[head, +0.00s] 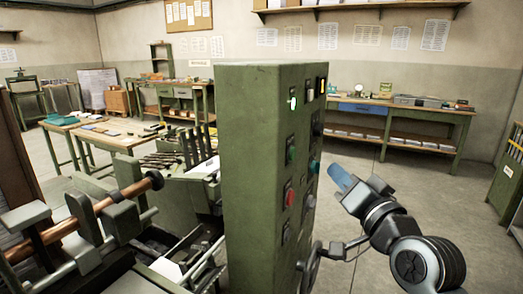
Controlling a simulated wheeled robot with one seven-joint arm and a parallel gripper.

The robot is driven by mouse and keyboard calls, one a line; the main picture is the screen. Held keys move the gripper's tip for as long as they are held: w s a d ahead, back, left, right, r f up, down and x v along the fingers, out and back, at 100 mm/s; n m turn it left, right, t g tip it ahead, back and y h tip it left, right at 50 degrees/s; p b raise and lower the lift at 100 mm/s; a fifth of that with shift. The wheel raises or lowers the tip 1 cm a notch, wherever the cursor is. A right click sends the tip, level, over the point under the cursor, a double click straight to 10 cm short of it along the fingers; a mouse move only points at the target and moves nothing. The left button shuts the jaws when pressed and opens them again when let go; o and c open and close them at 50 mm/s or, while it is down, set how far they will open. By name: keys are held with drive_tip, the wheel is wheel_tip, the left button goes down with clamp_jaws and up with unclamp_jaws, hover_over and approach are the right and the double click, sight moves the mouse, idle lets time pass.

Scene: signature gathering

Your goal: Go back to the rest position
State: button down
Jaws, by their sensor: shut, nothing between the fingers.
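My gripper (340,179) is at the end of my arm in the right half of the head view. Its blue fingers are together and seem empty. They point up and to the left, towards the control face of a tall green cabinet (262,165). The fingers appear just right of the cabinet's edge; I cannot tell the exact distance. My arm bends down to the lower right.
The cabinet carries buttons, including a red one (289,195), and a handwheel (311,266) low on its side. Workbenches stand behind. Open floor (450,200) lies to the right.

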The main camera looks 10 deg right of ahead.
drive_tip(key=s+f+n+g+h, duration=0.1)
drive_tip(key=s+f, duration=0.8)
drive_tip(key=s, duration=0.2)
drive_tip(key=s+f+n+g+h, duration=0.1)
drive_tip(key=s+f+h, duration=0.1)
drive_tip(key=s+f, duration=0.85)
drive_tip(key=s+a+r+n+g, duration=0.1)
drive_tip(key=s+r+n+g, duration=0.1)
drive_tip(key=s, duration=2.3)
drive_tip(key=shift+s+r+n, duration=0.2)
drive_tip(key=shift+r+n, duration=0.1)
drive_tip(key=shift+n, duration=0.5)
